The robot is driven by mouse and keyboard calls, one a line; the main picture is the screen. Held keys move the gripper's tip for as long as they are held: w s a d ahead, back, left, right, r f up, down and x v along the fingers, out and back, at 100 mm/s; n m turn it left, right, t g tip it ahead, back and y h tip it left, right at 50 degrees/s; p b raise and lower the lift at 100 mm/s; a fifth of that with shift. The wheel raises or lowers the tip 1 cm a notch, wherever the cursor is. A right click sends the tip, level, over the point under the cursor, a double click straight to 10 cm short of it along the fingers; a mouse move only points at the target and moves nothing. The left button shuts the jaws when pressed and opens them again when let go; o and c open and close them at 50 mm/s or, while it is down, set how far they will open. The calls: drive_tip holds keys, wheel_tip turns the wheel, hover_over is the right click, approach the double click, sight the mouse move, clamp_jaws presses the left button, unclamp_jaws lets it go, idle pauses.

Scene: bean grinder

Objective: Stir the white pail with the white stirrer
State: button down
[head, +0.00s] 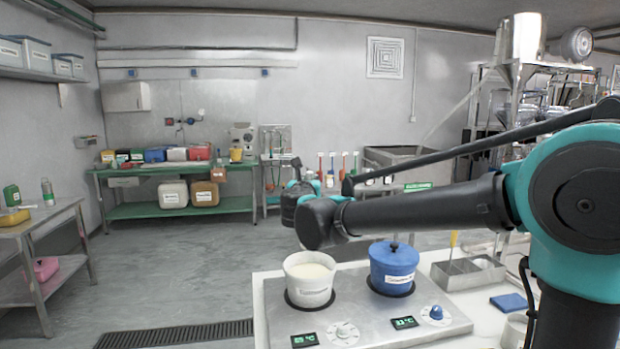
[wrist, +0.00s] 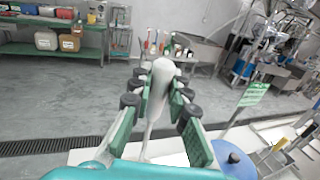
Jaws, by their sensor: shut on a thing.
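The white pail (head: 309,284) stands on the left round plate of a steel two-place heater and holds a pale cream content. The white stirrer (wrist: 161,82) shows in the wrist view as a pale rod with a thicker rounded end, between the green finger pads. My gripper (wrist: 160,103) is shut on it. In the head view my arm reaches left above the heater; the stirrer and fingers are not distinguishable there, hidden behind the dark wrist links. The white pail does not show in the wrist view. I cannot tell whether the stirrer touches anything below.
A blue lidded pail (head: 394,266) stands right of the white pail; its lid also shows in the wrist view (wrist: 236,161). A steel holder (head: 468,272) with a yellow-handled tool and a blue cloth (head: 508,302) lie further right. Floor left of the bench is clear.

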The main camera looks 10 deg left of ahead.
drive_tip(key=shift+f, duration=7.6)
drive_tip(key=shift+d, duration=0.1)
